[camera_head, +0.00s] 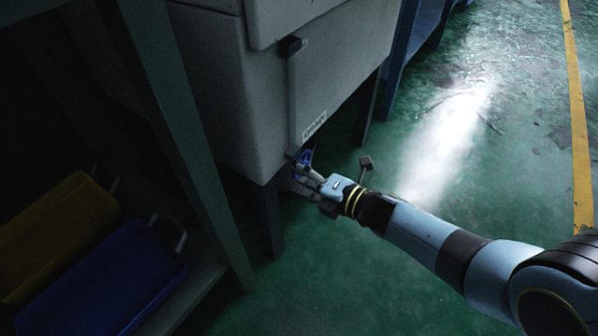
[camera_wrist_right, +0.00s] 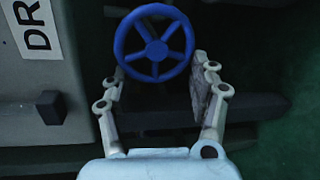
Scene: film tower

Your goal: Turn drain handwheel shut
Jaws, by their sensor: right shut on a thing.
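The blue handwheel (camera_wrist_right: 156,50), with a round rim and several spokes, sits between the two fingers of my right gripper (camera_wrist_right: 155,85) in the right wrist view. In the head view only a small bit of the blue wheel (camera_head: 306,156) shows, below the cabinet's lower corner. My right gripper (camera_head: 304,172) reaches it from the lower right and is shut on the wheel. Where the fingers touch the rim is partly hidden. A white label (camera_head: 314,125) is on the cabinet above; its start, "DR", reads in the right wrist view. My left gripper is not in view.
The pale grey cabinet (camera_head: 262,100) stands on dark legs just above the wheel. A yellow bin (camera_head: 50,232) and a blue bin (camera_head: 105,285) lie on a shelf at the left. The green floor (camera_head: 470,130) at the right is clear.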

